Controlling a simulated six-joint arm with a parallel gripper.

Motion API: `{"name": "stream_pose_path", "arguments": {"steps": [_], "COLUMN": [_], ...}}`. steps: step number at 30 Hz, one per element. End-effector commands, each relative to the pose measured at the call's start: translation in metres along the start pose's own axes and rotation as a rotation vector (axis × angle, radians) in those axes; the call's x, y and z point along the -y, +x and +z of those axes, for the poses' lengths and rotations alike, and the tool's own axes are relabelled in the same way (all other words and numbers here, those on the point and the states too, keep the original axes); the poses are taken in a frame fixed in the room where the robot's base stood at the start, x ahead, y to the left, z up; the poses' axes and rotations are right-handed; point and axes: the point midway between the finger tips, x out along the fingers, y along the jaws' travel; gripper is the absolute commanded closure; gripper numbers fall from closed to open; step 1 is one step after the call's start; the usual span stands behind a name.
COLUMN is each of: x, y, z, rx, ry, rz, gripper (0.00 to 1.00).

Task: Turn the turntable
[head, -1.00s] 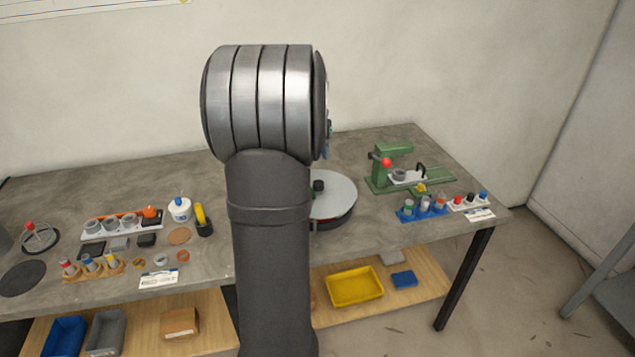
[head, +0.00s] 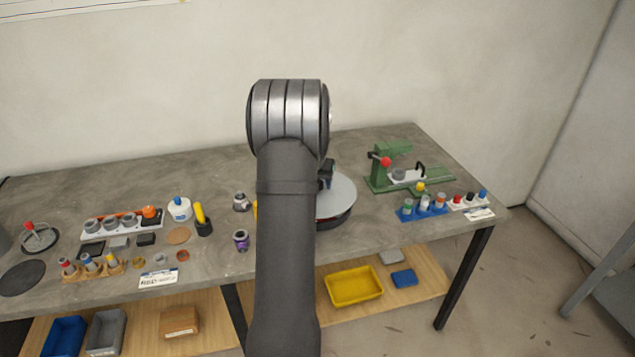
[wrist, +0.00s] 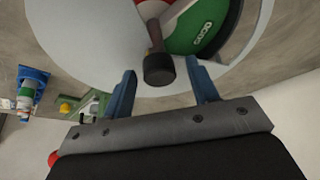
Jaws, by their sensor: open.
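The turntable (head: 340,200) is a pale grey disc on a dark base, partly hidden behind my arm in the head view. In the wrist view its pale disc (wrist: 80,30) fills the upper part, with a red and green printed area on it. A dark knob (wrist: 158,70) on a brownish stem stands out from the disc. My gripper (wrist: 160,65) is open, with one blue finger on each side of the knob in this view. I cannot tell whether either finger touches it. In the head view my gripper (head: 326,172) is a small dark shape at the turntable's far left side.
A green fixture (head: 390,168) with a red ball stands right of the turntable. A blue holder (head: 422,212) with several small parts sits in front of it. Two small fittings (head: 241,240) lie left of my arm. A yellow bin (head: 354,286) is on the shelf below.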

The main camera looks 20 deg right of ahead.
Motion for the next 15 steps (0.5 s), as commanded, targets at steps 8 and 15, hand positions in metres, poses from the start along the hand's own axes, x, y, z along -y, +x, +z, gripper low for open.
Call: {"name": "stream_pose_path", "arguments": {"steps": [8, 15], "x": [-0.0001, 0.0000], "y": [0.0027, 0.0025], "z": [0.0000, 0.0000], "rx": [0.000, 0.000], "ry": [0.000, 0.000], "rz": [0.000, 0.000], "gripper": [0.46, 0.85]}}
